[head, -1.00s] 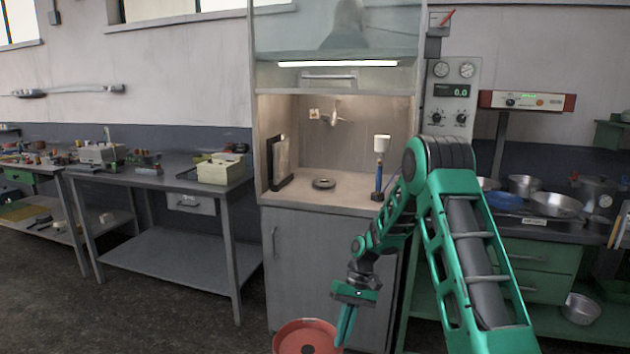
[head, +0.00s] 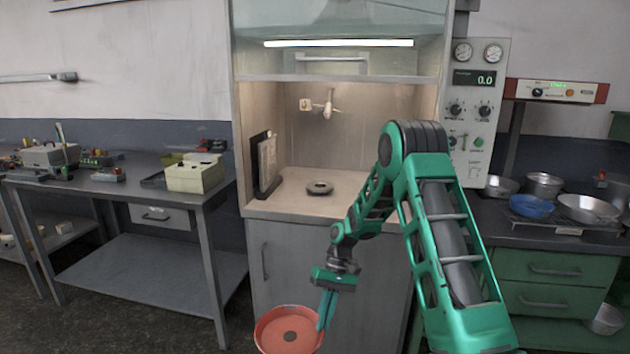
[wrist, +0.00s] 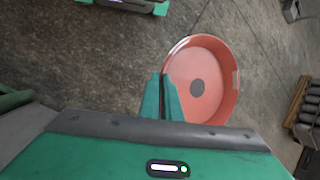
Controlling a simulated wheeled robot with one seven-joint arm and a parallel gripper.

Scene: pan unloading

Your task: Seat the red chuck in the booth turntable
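The red chuck (head: 270,336) is a shallow round red dish with a dark disc at its centre. My gripper (head: 325,312) is shut on its rim at the right side and holds it in the air before the booth. In the wrist view, the chuck (wrist: 214,104) hangs to the right of my fingers (wrist: 163,98), which pinch its near left rim, with floor below. The booth turntable (head: 319,188) is a small dark disc with a central hole on the booth floor, bare, farther off and higher in the picture than my gripper.
The lit booth (head: 240,150) has a raised glass sash, a dark framed panel (head: 266,165) at left and a spray nozzle (head: 327,105) at the back. A bench with a cream box (head: 198,177) stands left. A green cabinet with pans (head: 590,208) stands right. My arm crosses the booth's right side.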

